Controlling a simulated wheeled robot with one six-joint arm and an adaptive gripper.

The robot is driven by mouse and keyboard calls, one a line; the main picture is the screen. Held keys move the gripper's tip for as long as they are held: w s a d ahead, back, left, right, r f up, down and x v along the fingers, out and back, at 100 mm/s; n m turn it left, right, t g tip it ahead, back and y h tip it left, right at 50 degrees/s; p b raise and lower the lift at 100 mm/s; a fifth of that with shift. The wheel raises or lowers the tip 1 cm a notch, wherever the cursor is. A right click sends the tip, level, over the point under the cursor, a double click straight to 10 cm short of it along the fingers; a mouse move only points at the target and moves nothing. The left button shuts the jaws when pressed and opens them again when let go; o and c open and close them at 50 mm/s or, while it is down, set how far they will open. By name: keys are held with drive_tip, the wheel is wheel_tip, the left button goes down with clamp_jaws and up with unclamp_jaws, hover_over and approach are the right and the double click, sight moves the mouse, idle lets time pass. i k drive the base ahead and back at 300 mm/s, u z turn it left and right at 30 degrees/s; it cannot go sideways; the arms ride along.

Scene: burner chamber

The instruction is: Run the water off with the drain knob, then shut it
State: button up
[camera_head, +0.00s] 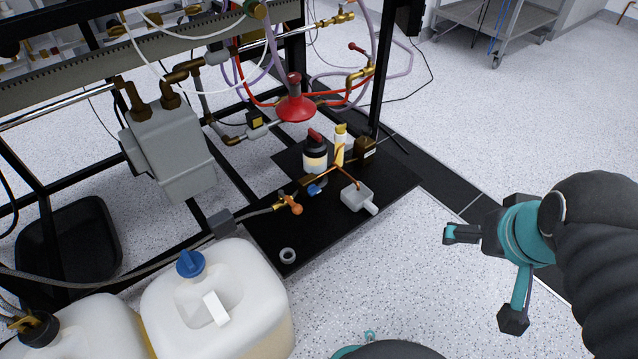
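A thin copper-coloured pipe fitting (338,168) stands low on the black base plate, with a small blue knob (316,189) at its left end. An orange-copper valve piece (292,204) sits close by, at the end of a grey hose. I cannot tell for certain which of these is the drain knob. A small white cup with a handle (356,196) is by the right end of the copper pipe. No flowing water can be made out. My gripper (481,277) is open and empty, over the speckled floor, well to the right of these parts.
A red funnel-shaped part (295,107) is above. White canisters (250,300) stand front left. Black frame posts (382,65) rise behind. The right floor is clear.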

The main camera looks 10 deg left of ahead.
sight(312, 189)
drive_tip(key=u, duration=0.9)
drive_tip(key=k, duration=0.55)
drive_tip(key=z, duration=0.9)
